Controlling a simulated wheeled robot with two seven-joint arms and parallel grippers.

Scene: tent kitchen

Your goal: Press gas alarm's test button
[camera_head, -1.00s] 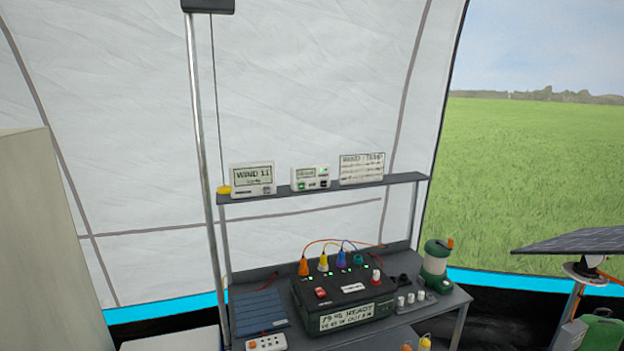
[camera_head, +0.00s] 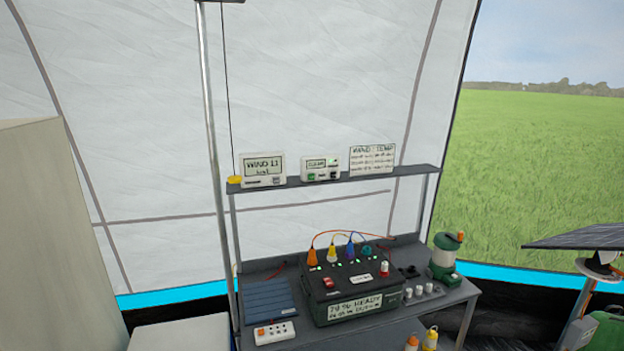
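A small white device (camera_head: 321,169) with a little screen, a green button (camera_head: 311,177) and a dark button (camera_head: 334,175) stands in the middle of the upper shelf; it looks like the gas alarm. Its screen text is small and seems to read "CLEAR". A small green light shows at its upper right. Neither of my grippers shows in the head view, and nothing touches the device.
A wind display (camera_head: 264,169) and a notice card (camera_head: 372,159) flank it on the shelf (camera_head: 400,173). A pole (camera_head: 212,130) rises at left.

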